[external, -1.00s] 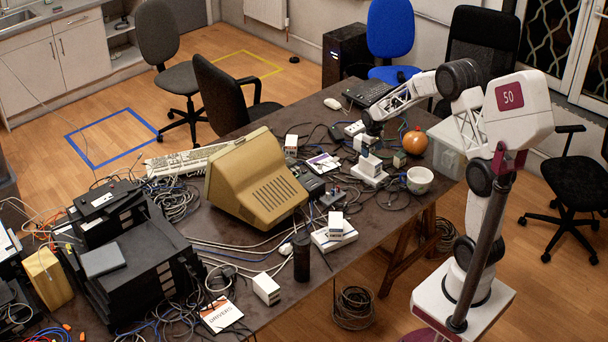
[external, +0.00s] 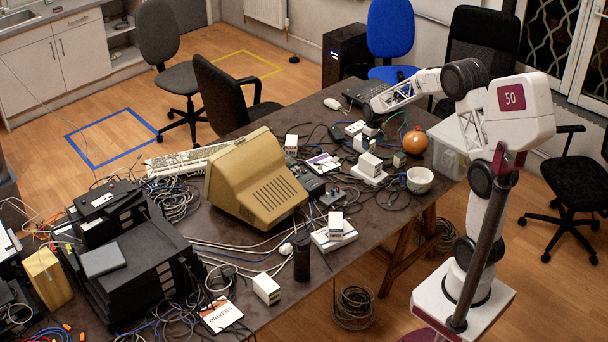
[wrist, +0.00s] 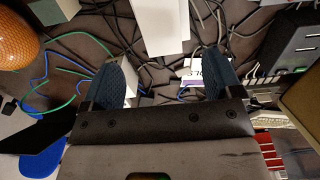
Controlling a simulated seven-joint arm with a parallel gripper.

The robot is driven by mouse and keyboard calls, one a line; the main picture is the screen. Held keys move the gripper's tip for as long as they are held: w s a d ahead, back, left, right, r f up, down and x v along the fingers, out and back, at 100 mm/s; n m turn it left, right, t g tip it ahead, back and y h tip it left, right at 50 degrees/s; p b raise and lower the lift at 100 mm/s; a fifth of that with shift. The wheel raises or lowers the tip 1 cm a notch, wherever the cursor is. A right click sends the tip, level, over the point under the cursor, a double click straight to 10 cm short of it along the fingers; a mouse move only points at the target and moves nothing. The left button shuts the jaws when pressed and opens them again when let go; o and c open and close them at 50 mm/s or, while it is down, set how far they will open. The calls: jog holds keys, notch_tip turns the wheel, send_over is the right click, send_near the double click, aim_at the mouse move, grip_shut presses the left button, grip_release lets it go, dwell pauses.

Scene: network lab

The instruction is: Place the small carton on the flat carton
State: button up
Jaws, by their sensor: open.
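A small white carton (external: 370,162) sits upright on a flat white carton (external: 369,178) toward the far right of the table, left of the white bowl. In the wrist view a white carton surface (wrist: 160,22) shows at the top centre, cut off by the frame edge. My gripper (wrist: 160,72) is open, with nothing between its dark blue fingers. In the external view it is partly hidden behind my forearm, behind and above the stack, apart from it. Another small white carton (external: 335,222) stands on a flat white box (external: 333,239) nearer the front.
An orange round object (external: 415,141) and a white bowl (external: 420,180) stand right of the stack. A beige monitor (external: 255,178) fills the middle. Loose cables, white boxes (external: 266,288) and a black cylinder (external: 301,258) crowd the table, leaving little free room.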

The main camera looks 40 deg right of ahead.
jog(key=s+a+r+t, duration=0.1)
jog(key=s+a+r, duration=0.5)
jog(key=s+r, duration=0.3)
jog(key=s+a+r, duration=0.6)
jog(key=s+r, duration=0.1)
jog(key=s, duration=0.3)
jog(key=s+a+r, duration=0.1)
jog(key=s+a, duration=0.2)
jog(key=s, duration=0.8)
jog(key=s+a+r+t, duration=0.1)
jog(key=s+a, duration=0.2)
jog(key=s, duration=0.9)
jog(key=shift+s+a+r+t, duration=0.15)
jog(key=shift+s+a+t, duration=0.1)
jog(key=shift+a+t, duration=0.05)
